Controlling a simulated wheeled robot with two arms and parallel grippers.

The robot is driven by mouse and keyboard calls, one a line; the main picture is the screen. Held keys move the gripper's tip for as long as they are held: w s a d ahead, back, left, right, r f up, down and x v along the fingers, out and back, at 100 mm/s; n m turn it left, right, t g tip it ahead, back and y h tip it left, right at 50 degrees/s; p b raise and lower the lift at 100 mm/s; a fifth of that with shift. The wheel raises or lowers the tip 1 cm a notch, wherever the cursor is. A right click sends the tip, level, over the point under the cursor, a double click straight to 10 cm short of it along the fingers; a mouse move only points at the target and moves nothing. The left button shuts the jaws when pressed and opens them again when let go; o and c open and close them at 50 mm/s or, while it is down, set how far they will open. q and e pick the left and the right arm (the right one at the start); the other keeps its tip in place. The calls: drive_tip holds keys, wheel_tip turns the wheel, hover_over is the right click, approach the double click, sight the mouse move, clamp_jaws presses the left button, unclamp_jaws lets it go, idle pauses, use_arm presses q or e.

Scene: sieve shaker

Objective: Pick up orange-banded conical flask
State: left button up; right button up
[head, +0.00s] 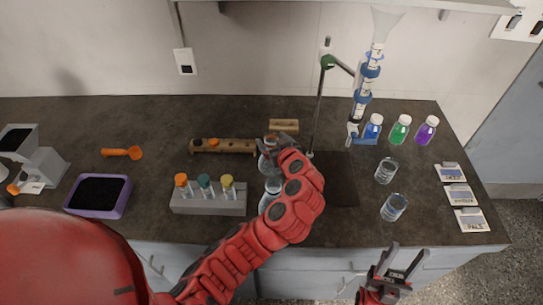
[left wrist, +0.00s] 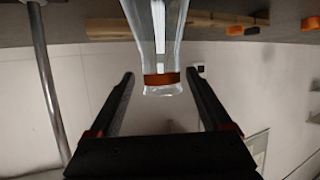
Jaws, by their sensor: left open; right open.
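The orange-banded conical flask (left wrist: 158,35) is clear glass with an orange band (left wrist: 162,79) near its mouth. In the left wrist view it appears inverted, its neck lined up between my fingers with space on both sides. In the head view a clear flask (head: 266,163) stands beside my left gripper (head: 283,143), partly covered by it; its band cannot be made out there. My left gripper, also in the left wrist view (left wrist: 160,75), is open and empty. My right gripper (head: 404,262) is open and empty in front of the counter's front edge.
Another clear flask (head: 270,190) stands in front, partly behind my left arm. A grey rack (head: 208,204) with capped tubes, a wooden rack (head: 235,146) and a stand rod (head: 318,110) are close by. Clear beakers (head: 394,207) and colored bottles (head: 400,130) stand right.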

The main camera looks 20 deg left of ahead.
sight(269, 138)
use_arm(q)
drive_tip(key=p+x, duration=0.1)
drive_tip(key=x, duration=0.2)
drive_tip(key=shift+w+a+r, duration=0.1)
drive_tip(key=shift+a+r, duration=0.05)
drive_tip(key=shift+a, duration=0.15)
drive_tip(key=shift+w, duration=0.1)
clamp_jaws()
idle(1.1)
